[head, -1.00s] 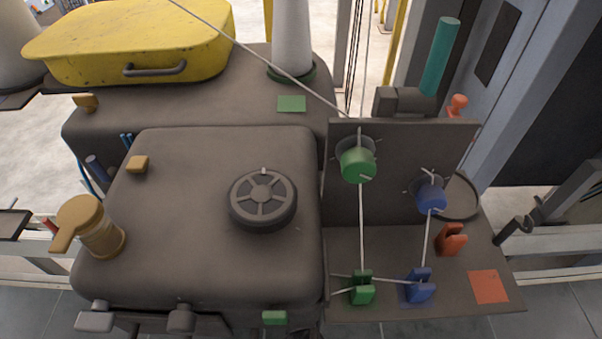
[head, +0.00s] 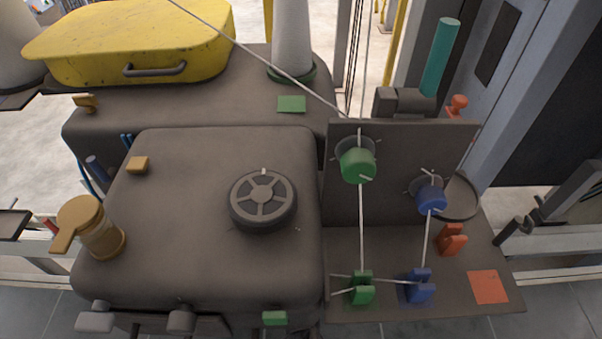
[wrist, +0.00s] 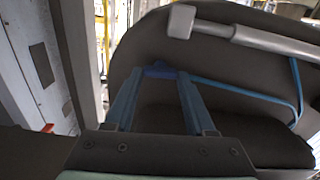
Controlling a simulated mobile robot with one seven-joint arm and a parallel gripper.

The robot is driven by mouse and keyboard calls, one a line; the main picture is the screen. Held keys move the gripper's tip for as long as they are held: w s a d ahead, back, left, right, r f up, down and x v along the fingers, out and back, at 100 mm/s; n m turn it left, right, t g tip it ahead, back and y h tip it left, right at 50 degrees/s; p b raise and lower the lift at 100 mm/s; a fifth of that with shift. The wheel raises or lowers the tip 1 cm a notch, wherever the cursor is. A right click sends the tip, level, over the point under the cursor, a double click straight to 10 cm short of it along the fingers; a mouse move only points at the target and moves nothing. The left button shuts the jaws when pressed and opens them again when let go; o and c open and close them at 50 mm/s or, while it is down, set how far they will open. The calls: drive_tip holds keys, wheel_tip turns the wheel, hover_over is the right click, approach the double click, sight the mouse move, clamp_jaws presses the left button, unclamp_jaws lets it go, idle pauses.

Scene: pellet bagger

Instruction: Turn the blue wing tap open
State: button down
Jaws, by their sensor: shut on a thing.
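The blue wing tap (wrist: 160,71) shows in the wrist view, between the tips of my gripper (wrist: 161,76). The two long blue-grey fingers are shut on it from the left and right. The tap sits against a dark rounded housing (wrist: 225,70). A thin blue pipe (wrist: 245,88) runs from beside the tap to the right. Much of the tap is hidden by the fingertips, so its angle is hard to tell. My gripper is not visible in the head view, and I cannot pick out the tap there for sure.
In the wrist view, a pale grey bar (wrist: 245,37) crosses above right, and a grey post (wrist: 78,60) stands left.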

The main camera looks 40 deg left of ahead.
drive_tip(key=shift+s+a+f+n+b, duration=0.15)
drive_tip(key=shift+n+b, duration=0.35)
drive_tip(key=shift+n, duration=3.8)
drive_tip(key=shift+f+n+b, duration=0.1)
drive_tip(key=shift+n+b, duration=0.4)
drive_tip(key=shift+n, duration=3.8)
drive_tip(key=shift+c, duration=1.2)
unclamp_jaws()
drive_tip(key=b+v, duration=0.2)
drive_tip(key=v, duration=1.1)
